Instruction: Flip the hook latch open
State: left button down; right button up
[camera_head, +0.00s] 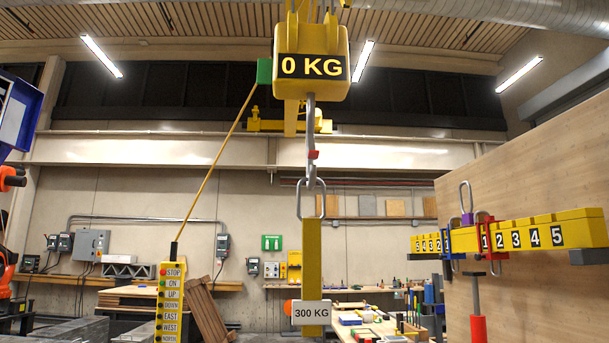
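A grey crane hook (310,126) hangs from a yellow hoist block (312,62) marked 0 KG, near the top middle. A small red piece, which looks like the hook latch (313,155), sits at the hook's throat. A grey oval link (310,197) hangs at the hook's lower end, above a yellow upright bar (313,262) with a 300 KG plate (311,312). Whether the latch is closed or open is too small to tell.
A yellow pendant control (169,302) hangs at the left on a cable. At the right, a numbered yellow beam (530,233) with red and blue clamps stands before a wooden panel (550,160). A cluttered workbench (375,325) lies behind the bar.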

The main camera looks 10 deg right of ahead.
aim_at(313, 154)
jog(key=i+l+z, duration=0.1)
jog(key=i, duration=0.55)
jog(key=i+l, duration=0.25)
jog(key=i, duration=0.4)
jog(key=l+z, duration=0.05)
